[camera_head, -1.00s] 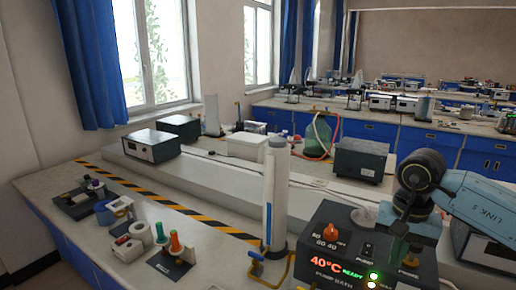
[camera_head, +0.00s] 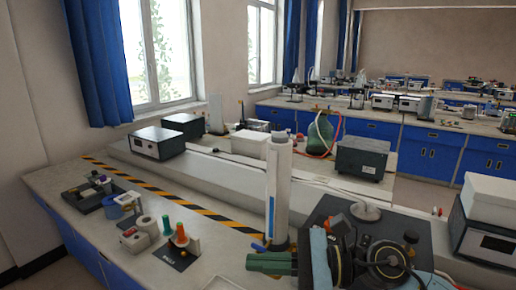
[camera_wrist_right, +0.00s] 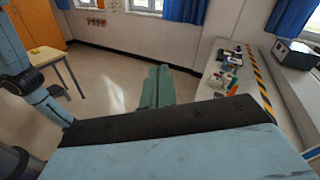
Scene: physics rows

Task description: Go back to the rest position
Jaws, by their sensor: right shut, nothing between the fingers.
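My right gripper (camera_head: 270,262) shows at the bottom of the head view, its green fingers together, pointing left, with nothing between them. It is in front of the base of the white upright cylinder (camera_head: 279,190). In the right wrist view the shut fingers (camera_wrist_right: 157,88) have open floor beyond them. My right wrist and arm cover the front of the dark pump bath box (camera_head: 330,207), so its display is hidden. My left gripper does not show; a blue arm link of mine is at the left of the wrist view.
A white box on a dark instrument (camera_head: 488,240) stands at right. A small table (camera_wrist_right: 45,62) is across the floor.

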